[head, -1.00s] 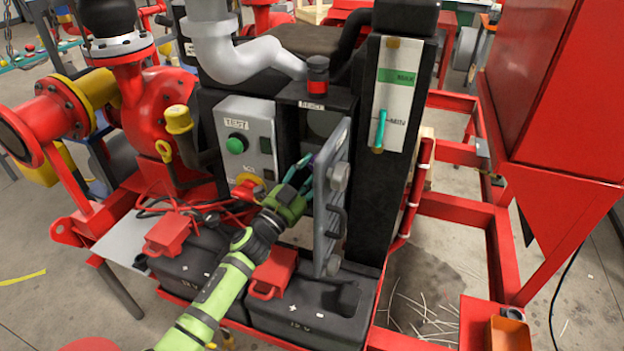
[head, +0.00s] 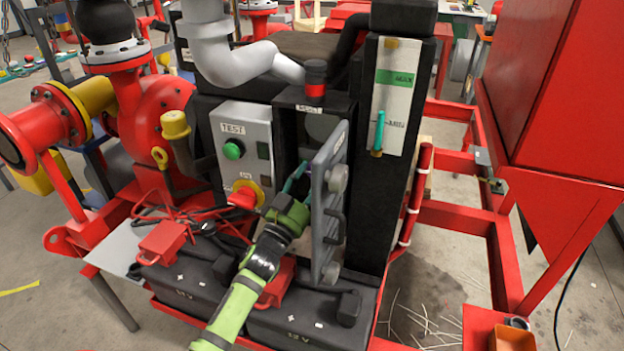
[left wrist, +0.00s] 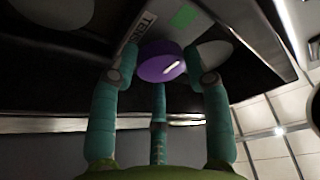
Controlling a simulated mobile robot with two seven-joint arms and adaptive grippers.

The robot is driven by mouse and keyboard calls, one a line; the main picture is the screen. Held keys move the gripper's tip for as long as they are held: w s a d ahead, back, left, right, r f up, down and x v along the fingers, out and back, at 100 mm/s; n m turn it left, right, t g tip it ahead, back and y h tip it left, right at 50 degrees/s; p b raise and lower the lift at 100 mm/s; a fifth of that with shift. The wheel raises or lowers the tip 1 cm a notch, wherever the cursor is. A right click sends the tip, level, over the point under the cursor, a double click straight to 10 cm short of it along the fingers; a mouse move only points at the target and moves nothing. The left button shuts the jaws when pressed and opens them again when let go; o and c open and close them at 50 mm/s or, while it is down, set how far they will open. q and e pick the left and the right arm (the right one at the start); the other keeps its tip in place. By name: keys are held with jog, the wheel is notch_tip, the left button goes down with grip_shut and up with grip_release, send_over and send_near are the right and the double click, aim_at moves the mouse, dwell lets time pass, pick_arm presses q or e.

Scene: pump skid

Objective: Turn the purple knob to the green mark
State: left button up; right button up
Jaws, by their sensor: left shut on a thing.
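The purple knob (left wrist: 160,66) shows in the left wrist view, with a short white line on its face. In the head view my left gripper (head: 293,183) reaches in behind the open grey door, which hides most of the knob and the green mark. My right gripper is not in view.
The grey door (head: 328,205) stands open right beside my left gripper. A grey box (head: 240,150) with a green button is to its left, with a red handle (head: 245,196) close to my wrist. Black batteries (head: 300,320) sit below. A level gauge (head: 393,95) stands at right.

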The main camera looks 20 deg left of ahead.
pick_arm(q)
jog(key=shift+r, duration=0.45)
jog(key=o, duration=1.1)
jog(key=shift+f, duration=0.15)
jog(key=shift+f, duration=0.1)
jog(key=v, duration=1.2)
jog(key=shift+d, duration=0.1)
